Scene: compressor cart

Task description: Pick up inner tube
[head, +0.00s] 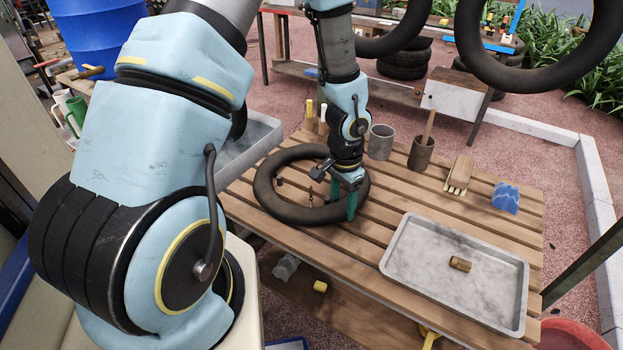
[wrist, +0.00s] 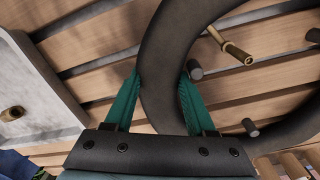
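The inner tube is a dark, worn rubber ring (head: 280,208) lying flat on the slatted wooden table in the head view. In the wrist view its curved body (wrist: 160,30) runs down between my two teal fingers. My gripper (head: 344,208) points down over the right front part of the ring. In the wrist view the gripper's fingertips (wrist: 160,78) stand apart, one on each side of the rubber and close against its edges. Whether they press on it is not clear. A brass valve-like stem (wrist: 232,48) shows inside the ring.
A metal tray (head: 402,265) with a small brown piece (head: 460,264) lies to the right. Another metal tray (head: 262,133) is at the left.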

